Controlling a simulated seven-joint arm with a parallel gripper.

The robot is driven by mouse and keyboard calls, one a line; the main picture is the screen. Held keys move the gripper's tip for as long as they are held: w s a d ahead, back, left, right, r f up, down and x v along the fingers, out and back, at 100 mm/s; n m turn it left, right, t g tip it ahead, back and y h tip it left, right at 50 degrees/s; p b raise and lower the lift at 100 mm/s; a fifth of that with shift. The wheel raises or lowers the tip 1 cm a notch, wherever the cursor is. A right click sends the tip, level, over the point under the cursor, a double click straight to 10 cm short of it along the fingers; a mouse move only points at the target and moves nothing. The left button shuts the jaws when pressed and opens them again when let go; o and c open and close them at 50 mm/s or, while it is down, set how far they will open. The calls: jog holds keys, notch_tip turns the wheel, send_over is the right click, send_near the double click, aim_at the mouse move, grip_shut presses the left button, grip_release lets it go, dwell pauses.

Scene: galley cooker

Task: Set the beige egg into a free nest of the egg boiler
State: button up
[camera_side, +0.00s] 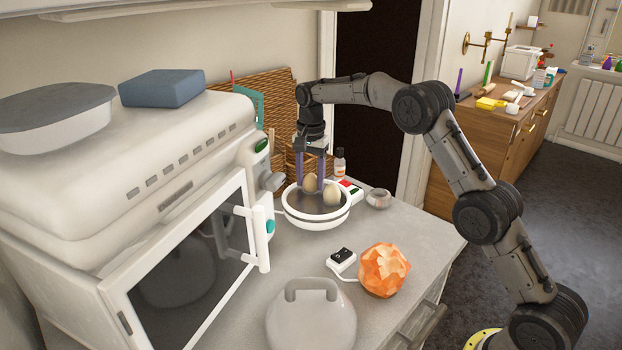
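The egg boiler (318,219) is a round white bowl with a dark inside, standing on the grey counter. My gripper (310,184) points straight down into it, its two bluish fingers apart. A beige egg (310,183) is between the fingertips, and they appear to press on its sides. A second egg (332,194), also pale beige, stands in the boiler just right of the fingers. The boiler's near rim hides its floor and nests, so I cannot tell whether the egg between my fingers rests in a nest.
A white cooker (200,250) with a dark glass door is on the left. A small bottle (340,162) and a glass jar (378,198) stand behind and right of the boiler. An orange faceted object (384,270), a black-and-white switch (342,260) and a grey kettle-like thing (311,318) are in front.

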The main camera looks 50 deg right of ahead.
aim_at(311, 174)
jog(key=shift+o, duration=0.8)
jog(key=shift+s+f, duration=0.2)
jog(key=shift+f, duration=0.6)
jog(key=shift+d, duration=0.1)
jog(key=shift+s, duration=0.1)
jog(key=shift+d+r, duration=0.1)
jog(key=shift+r, duration=0.5)
jog(key=r, duration=1.1)
jog(key=shift+w+r, duration=0.25)
jog(key=shift+r, duration=0.6)
